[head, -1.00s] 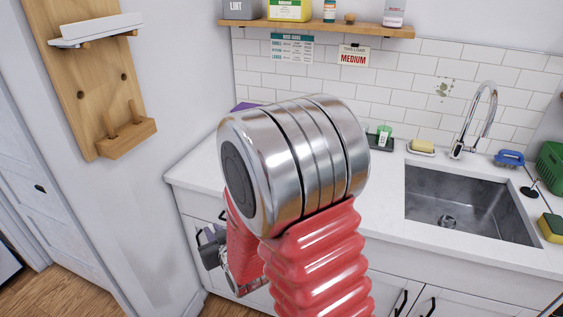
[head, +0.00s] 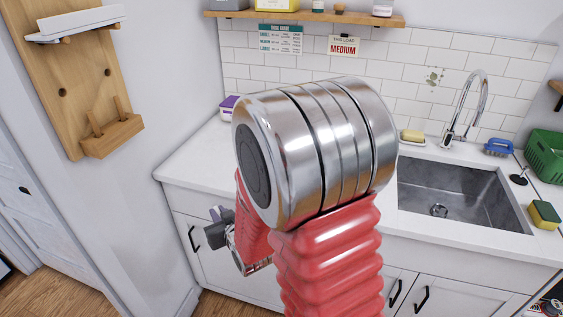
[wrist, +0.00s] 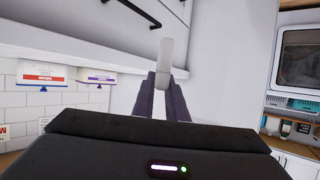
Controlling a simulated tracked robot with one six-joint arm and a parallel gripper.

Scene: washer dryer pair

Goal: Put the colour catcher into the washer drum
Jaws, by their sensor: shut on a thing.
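My gripper (wrist: 165,92) shows in the wrist view with its two dark fingers shut on a pale, narrow thing (wrist: 166,58) that sticks out past the fingertips. It may be the colour catcher; no label shows on it. In the head view my gripper (head: 220,235) is partly hidden behind my red and metal arm, in front of the white cabinet. The held thing cannot be made out there. I cannot make out the washer or its drum in either view.
A white counter (head: 190,158) with a steel sink (head: 455,190) and tap (head: 465,105) lies behind my arm. A wooden wall rack (head: 75,70) hangs at the left. A sponge (head: 544,214) and green basket (head: 546,155) sit right of the sink.

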